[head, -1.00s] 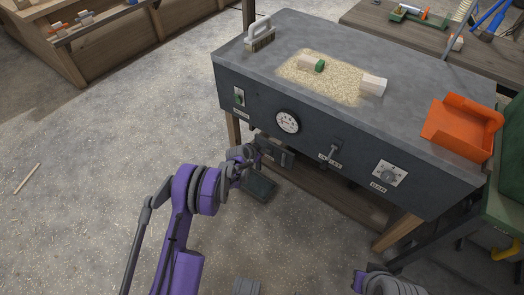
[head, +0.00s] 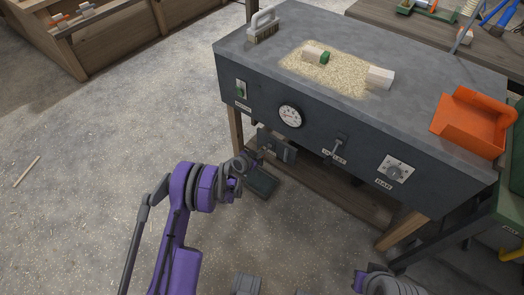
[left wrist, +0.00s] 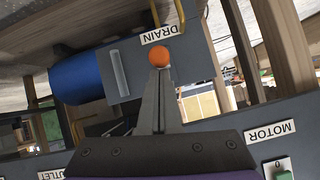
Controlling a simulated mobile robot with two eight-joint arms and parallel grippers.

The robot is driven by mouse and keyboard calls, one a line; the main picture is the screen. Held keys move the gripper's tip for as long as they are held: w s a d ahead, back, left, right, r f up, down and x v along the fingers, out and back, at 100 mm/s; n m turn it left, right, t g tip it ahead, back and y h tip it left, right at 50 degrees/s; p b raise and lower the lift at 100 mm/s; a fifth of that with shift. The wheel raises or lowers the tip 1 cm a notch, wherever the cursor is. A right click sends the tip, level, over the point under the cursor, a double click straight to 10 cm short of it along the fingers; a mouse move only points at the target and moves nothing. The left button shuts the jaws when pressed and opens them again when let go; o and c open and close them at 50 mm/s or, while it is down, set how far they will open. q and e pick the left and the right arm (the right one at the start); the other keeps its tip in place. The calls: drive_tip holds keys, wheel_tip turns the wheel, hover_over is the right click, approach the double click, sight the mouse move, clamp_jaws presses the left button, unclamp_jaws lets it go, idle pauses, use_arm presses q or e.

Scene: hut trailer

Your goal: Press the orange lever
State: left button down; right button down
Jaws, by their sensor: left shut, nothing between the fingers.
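The orange lever shows in the left wrist view as a round orange knob (left wrist: 159,56), just below the DRAIN label on a grey panel. In that view my left gripper (left wrist: 160,78) is shut and empty. Its fingertips line up with the knob and overlap its lower edge; I cannot tell if they touch it. In the head view my left gripper (head: 252,162) reaches in beside a dark panel (head: 276,145) under the bench's front, and the orange knob cannot be made out. The fingers of my right gripper are not in view.
The grey bench (head: 400,100) carries a brush (head: 263,27), sawdust with blocks, and an orange scoop (head: 470,122). Its front has a gauge, an outlet lever (head: 337,148) and a knob. The floor at left is mostly clear.

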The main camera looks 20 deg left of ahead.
use_arm(q)
drive_tip(key=f+b, duration=0.1)
drive_tip(key=f+t, duration=0.1)
drive_tip(key=f, duration=0.1)
drive_tip(key=f+t+b, duration=0.1)
drive_tip(key=f, duration=0.1)
drive_tip(key=shift+s+a+f+h+b, duration=0.1)
drive_tip(key=shift+s+h+b, duration=0.2)
drive_tip(key=shift+s, duration=0.1)
drive_tip(key=shift+f, duration=0.15)
idle(0.4)
